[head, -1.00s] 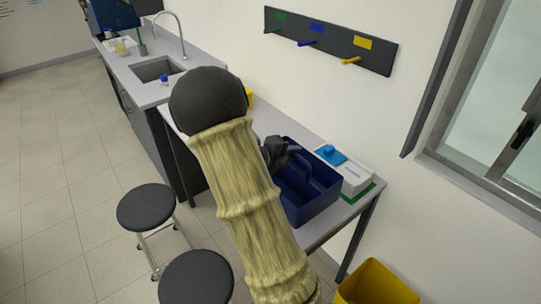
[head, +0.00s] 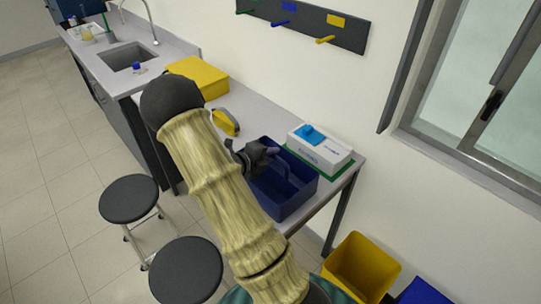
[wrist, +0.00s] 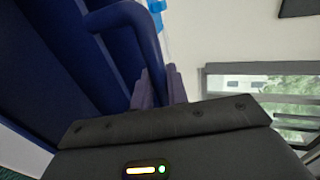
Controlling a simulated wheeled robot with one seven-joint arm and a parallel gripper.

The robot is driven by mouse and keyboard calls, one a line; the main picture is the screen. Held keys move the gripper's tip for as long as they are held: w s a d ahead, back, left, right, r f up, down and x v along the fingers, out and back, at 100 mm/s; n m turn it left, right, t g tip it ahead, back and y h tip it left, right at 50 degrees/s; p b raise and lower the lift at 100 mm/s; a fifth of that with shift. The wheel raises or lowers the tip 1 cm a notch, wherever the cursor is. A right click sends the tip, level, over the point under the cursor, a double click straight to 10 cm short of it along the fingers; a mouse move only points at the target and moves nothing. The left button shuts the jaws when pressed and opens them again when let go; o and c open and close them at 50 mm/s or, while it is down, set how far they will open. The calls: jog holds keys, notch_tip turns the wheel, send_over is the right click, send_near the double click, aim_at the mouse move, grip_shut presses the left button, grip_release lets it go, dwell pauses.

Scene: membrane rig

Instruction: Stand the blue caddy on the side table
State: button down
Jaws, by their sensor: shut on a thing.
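The blue caddy (head: 292,203) is an open dark-blue tray with a raised handle. In the head view it appears over the right end of the grey side table (head: 252,118). I cannot tell whether its base touches the tabletop. My gripper (head: 272,153) reaches over the caddy's top from the left and is shut on its handle. In the wrist view the blue handle bar (wrist: 142,32) runs down to my gripper's fingers (wrist: 160,88), with the caddy's walls at left. My arm hides part of the table's front edge.
A white box with a blue top (head: 320,153) stands on a green mat just behind the caddy. A yellow box (head: 200,76) and a yellow-and-grey item (head: 225,122) are farther left on the table. Stools (head: 187,270) stand in front; a yellow bin (head: 360,268) stands right.

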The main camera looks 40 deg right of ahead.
jog(key=shift+s+f, duration=0.15)
jog(key=shift+f, duration=0.15)
jog(key=shift+a+f, duration=0.1)
jog(key=shift+a, duration=0.05)
jog(key=c, duration=1.4)
grip_release()
jog(key=b+v, duration=0.2)
jog(key=v, duration=1)
